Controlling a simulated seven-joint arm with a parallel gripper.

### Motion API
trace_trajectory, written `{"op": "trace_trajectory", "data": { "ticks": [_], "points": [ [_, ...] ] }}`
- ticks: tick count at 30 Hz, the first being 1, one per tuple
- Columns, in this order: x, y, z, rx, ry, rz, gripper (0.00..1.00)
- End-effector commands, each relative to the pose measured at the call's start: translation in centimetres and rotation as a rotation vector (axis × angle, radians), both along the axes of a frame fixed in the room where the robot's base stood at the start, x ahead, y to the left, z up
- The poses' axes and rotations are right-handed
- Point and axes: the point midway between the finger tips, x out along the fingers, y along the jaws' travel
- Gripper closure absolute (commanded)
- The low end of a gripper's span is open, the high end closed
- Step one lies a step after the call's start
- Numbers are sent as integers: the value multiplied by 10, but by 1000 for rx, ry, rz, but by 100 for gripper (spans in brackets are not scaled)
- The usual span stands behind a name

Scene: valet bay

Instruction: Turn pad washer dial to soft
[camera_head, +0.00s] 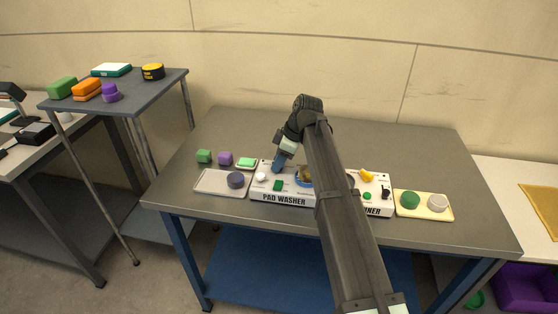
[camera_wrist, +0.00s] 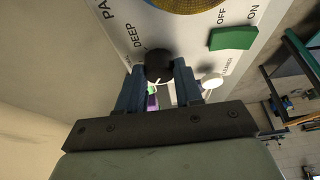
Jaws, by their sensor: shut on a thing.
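The pad washer (camera_head: 284,199) is a white box with its name on the front, on the grey table. Its black dial (camera_wrist: 158,65) shows in the wrist view with a white pointer mark facing my gripper. "DEEP" is printed beside the dial; another label there is partly hidden, and I cannot read "soft". My gripper (camera_wrist: 158,88) has its two blue fingers on either side of the dial, shut on it. In the head view my gripper (camera_head: 279,164) comes down on the back of the pad washer, and the dial is hidden there.
The pad washer also has a green switch (camera_wrist: 233,38) marked OFF and ON, a white knob (camera_wrist: 212,80) and a round yellow pad. A grey tray (camera_head: 208,187) stands to its left. A second white machine (camera_head: 371,207) and a cream tray (camera_head: 436,212) stand right.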

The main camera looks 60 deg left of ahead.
Motion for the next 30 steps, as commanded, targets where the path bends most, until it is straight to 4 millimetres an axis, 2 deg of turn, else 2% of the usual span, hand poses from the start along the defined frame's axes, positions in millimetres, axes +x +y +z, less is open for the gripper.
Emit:
{"op": "trace_trajectory", "data": {
  "ticks": [2, 3, 10, 20, 26, 30],
  "points": [
    [0, -1, -1, -1, 0, 1, 96],
    [0, -1, -1, -2, -1, 1, 64],
    [0, 0, 0, -1, 0, 0, 42],
    [1, -1, 3, 0, 0, -1, 41],
    [7, -6, 24, 1, -1, -2, 41],
    [15, -13, 49, 2, -1, -2, 41]
  ]
}}
